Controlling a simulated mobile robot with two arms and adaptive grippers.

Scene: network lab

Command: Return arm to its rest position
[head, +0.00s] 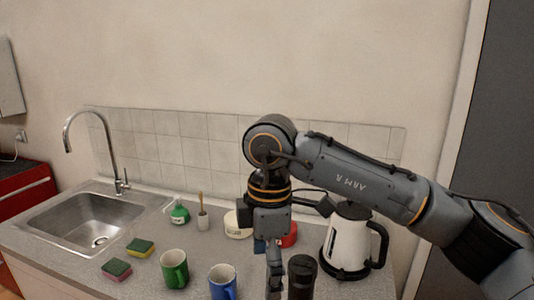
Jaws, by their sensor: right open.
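My right arm comes in from the right and reaches over the counter, bent at the wrist so that it points down. My right gripper (275,272) hangs at the front of the counter, between the blue mug and a dark cylindrical container. Its fingers are seen edge-on and nothing shows held between them. The blue mug (222,283) stands left of the gripper, and the green mug (174,269) stands further left. The dark container (302,277) is just right of the gripper; whether they touch cannot be told. My left gripper is out of view.
A white kettle (345,240) stands right, partly behind my arm. A white tub (238,224) and a red item (289,236) sit behind the gripper.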

